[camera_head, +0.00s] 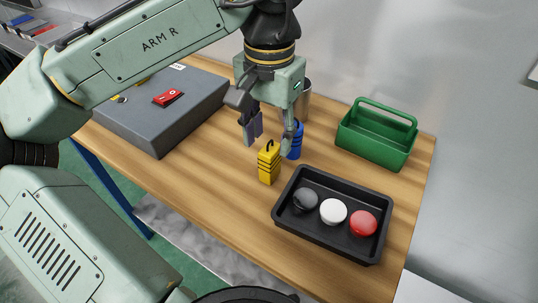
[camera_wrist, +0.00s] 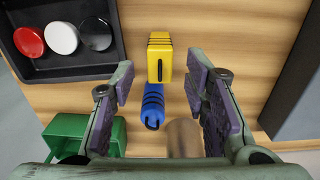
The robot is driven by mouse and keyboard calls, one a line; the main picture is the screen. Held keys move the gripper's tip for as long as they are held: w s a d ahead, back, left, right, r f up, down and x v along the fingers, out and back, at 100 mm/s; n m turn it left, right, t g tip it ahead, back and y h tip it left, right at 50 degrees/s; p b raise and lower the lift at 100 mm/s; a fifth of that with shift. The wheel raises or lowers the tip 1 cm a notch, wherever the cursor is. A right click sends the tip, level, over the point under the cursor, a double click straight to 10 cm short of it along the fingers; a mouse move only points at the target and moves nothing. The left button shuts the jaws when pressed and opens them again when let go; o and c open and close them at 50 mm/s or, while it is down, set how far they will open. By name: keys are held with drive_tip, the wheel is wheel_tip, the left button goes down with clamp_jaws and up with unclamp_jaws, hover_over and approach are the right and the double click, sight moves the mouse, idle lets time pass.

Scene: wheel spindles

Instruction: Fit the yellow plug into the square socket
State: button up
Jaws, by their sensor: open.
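The yellow plug (camera_head: 268,165) stands upright on the wooden table, with dark bands and a dark loop on top. In the wrist view the yellow plug (camera_wrist: 159,62) lies ahead, between the lines of the two fingers. My gripper (camera_head: 268,138) is open and empty, above and close to the plug; its fingers also show wide apart in the wrist view (camera_wrist: 162,85). A grey box (camera_head: 160,122) with a red rocker switch (camera_head: 167,97) is at the left. No square socket can be made out; my arm hides part of the box.
A blue ribbed plug (camera_head: 295,143) stands just behind the yellow one, partly hidden by a finger. A metal cup (camera_head: 304,100) is behind it. A black tray (camera_head: 325,243) with black, white and red round caps lies in front right. A green caddy (camera_head: 375,144) stands at the back right.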

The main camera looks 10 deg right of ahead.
drive_tip(key=shift+r, duration=2.15)
